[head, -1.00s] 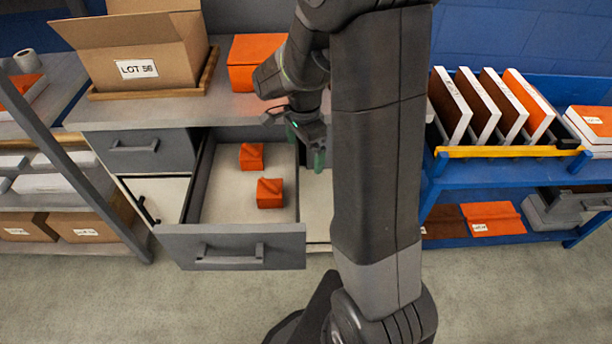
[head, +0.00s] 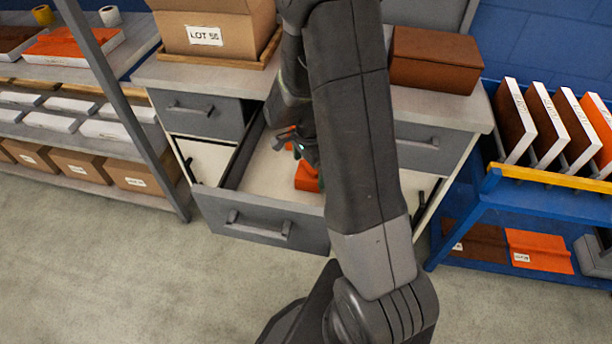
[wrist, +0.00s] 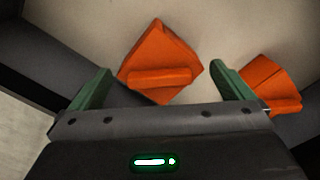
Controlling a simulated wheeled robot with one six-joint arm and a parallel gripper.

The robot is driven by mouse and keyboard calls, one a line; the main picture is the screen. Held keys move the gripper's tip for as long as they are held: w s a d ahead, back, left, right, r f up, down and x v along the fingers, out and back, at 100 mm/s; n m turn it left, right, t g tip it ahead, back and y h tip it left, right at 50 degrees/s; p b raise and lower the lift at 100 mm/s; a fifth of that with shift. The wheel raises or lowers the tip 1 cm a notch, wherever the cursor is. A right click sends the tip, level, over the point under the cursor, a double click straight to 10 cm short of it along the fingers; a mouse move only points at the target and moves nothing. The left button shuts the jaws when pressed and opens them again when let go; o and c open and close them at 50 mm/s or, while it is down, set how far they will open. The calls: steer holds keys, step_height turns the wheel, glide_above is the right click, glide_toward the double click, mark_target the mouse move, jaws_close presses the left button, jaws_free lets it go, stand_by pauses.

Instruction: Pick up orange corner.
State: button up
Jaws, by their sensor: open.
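Two orange corner pieces lie in the open grey drawer. In the wrist view one orange corner (wrist: 160,52) lies on the drawer floor, ahead of and between my two green fingers. The second orange corner (wrist: 268,80) lies to the right, just outside the right finger and partly hidden by it. My gripper (wrist: 160,70) is open and empty above the drawer. In the head view my gripper (head: 300,145) is over the drawer, and my arm hides much of it. One orange corner (head: 307,178) shows beside my arm; only a sliver of the other shows by the gripper.
The open drawer (head: 262,226) has walls close around my gripper. On the counter above are a cardboard box (head: 213,37) on a wooden tray and a brown box (head: 434,60). A blue rack (head: 510,210) with upright panels stands to the right, shelves to the left.

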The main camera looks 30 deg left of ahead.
steer(key=shift+f, duration=1.45)
steer(key=c, duration=0.7)
steer(key=shift+c, duration=0.2)
